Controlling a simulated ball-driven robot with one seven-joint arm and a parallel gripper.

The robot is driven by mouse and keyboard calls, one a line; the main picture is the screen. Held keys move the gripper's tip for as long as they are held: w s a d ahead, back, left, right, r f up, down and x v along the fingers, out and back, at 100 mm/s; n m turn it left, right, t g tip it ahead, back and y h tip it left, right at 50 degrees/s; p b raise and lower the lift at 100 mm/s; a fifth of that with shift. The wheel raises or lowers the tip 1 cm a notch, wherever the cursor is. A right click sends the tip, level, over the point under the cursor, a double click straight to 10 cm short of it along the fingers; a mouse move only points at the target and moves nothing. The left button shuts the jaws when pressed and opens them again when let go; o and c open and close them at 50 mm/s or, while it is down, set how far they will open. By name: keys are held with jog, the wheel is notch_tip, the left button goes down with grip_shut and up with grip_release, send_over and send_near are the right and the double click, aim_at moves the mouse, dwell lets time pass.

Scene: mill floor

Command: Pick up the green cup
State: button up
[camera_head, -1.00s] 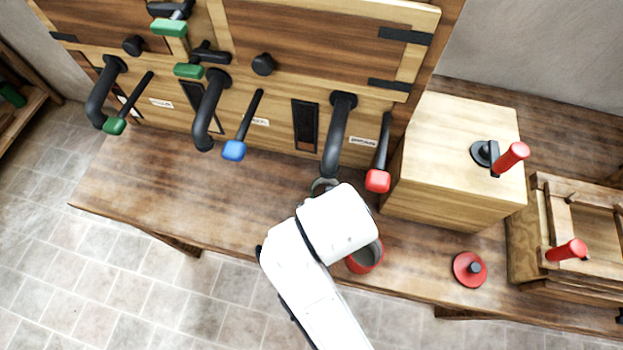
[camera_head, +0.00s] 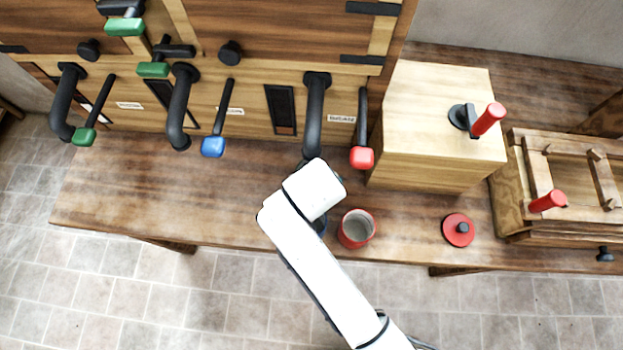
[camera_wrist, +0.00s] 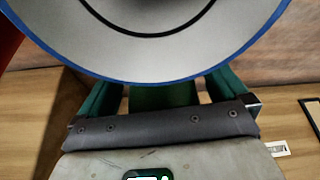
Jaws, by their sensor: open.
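My gripper (camera_wrist: 163,90) shows in the wrist view as dark green fingers in front of a grey plate and dark bar. The fingers are spread, with their tips hidden under a large blue-rimmed round vessel (camera_wrist: 155,58) with a grey inside. This vessel fills the top of that view. In the head view my white arm hides the gripper. I cannot make out a green cup for certain; the green between my fingers could be part of my gripper.
A red cup (camera_head: 356,229) stands close right of my arm, with a red lid (camera_head: 458,230) farther right. Behind are the wooden mill's black spouts (camera_head: 314,115) and coloured levers, and a wooden box (camera_head: 435,130). The table's left part is clear.

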jog(key=shift+w+f, duration=0.15)
jog(key=shift+f, duration=0.35)
jog(key=c, duration=1.1)
jog(key=shift+r, duration=0.1)
jog(key=shift+c, duration=0.2)
